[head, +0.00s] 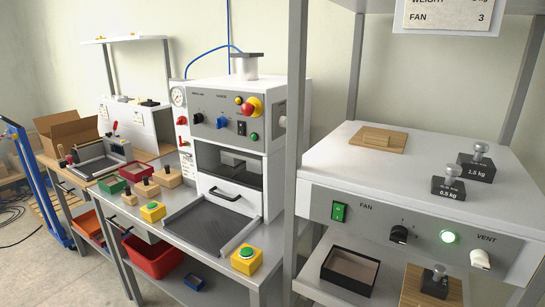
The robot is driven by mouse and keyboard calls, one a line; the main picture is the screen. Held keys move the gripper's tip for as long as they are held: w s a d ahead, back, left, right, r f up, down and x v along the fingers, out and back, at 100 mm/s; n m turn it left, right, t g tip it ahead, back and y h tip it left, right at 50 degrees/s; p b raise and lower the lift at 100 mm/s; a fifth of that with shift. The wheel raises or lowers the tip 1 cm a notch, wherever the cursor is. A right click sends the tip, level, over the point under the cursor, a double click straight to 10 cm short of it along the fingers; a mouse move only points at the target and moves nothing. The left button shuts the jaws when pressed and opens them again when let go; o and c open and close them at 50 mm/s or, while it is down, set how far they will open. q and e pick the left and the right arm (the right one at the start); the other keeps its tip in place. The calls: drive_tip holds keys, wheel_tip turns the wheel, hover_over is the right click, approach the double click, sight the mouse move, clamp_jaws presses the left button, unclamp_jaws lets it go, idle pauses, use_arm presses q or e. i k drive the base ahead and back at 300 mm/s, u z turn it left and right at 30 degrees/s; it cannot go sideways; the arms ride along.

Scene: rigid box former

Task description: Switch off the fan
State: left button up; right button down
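The fan's control panel (420,241) is a grey strip on the front of the white bench unit (340,165) at the right. A green rocker switch (339,212) sits at the panel's left end, beside the word FAN. Which way the rocker is pressed is too small to tell. A black knob (398,235) is right of it. Neither of my grippers is in view.
Weights (448,188) and a wooden board (381,140) stand on the white unit. An open box (349,270) lies below it. A grey post (294,130) rises at its left. A sign (447,15) reading FAN 3 hangs above. A white press (238,150) stands left.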

sight(338, 209)
drive_tip(key=u, duration=1.3)
drive_tip(key=k, duration=2)
drive_tip(key=z, duration=1.4)
